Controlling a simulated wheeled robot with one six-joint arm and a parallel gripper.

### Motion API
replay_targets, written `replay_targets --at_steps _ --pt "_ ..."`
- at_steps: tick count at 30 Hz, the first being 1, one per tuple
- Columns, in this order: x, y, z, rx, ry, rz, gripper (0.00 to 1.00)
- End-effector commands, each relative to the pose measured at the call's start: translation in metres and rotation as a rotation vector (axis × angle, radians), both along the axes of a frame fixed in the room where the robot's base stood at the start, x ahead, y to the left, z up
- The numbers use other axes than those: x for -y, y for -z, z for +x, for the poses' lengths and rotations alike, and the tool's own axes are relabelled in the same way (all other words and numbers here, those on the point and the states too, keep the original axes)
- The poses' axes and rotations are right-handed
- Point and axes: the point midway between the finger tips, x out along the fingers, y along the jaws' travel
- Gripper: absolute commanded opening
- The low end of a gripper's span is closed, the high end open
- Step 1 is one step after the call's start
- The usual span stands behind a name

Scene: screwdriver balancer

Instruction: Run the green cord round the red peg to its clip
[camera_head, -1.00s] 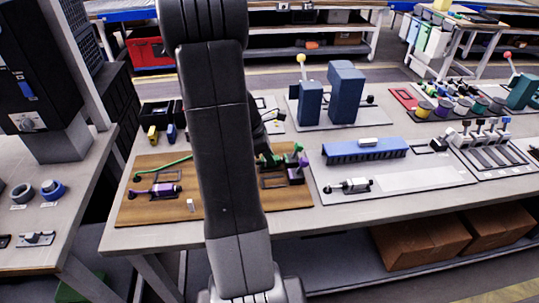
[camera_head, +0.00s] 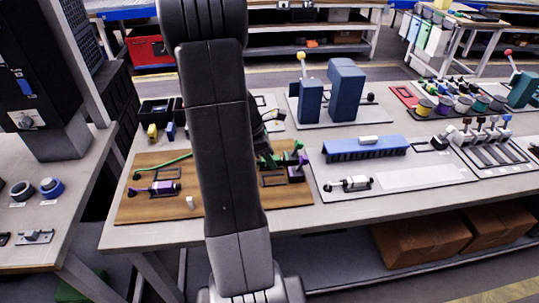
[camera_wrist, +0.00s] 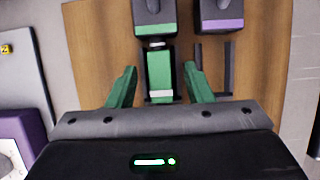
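In the wrist view my gripper (camera_wrist: 159,88) has its two green fingers apart, with a green plug (camera_wrist: 159,72) between them and a gap on each side. The plug has pale bands and lies in line with a dark clip with a green band (camera_wrist: 155,28). I cannot tell whether it is fully seated. In the head view the green cord (camera_head: 163,167) curves over the left part of the brown board (camera_head: 140,211) and passes behind my arm. The red peg is not visible; my arm hides the board's middle.
A dark clip with a purple band (camera_wrist: 222,22) stands right of the green-banded one. A purple cylinder (camera_head: 155,188) and a small white block (camera_head: 190,202) are on the board's left part. A grey panel with a blue comb-like block (camera_head: 365,149) lies to the right.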

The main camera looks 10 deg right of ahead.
Motion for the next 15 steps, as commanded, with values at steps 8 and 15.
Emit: replay_targets --at_steps 8,15 --pt "-0.002 -0.004 0.0 0.001 0.0 0.0 0.47" --pt "-0.017 -0.043 0.001 0.006 -0.001 0.001 0.47"
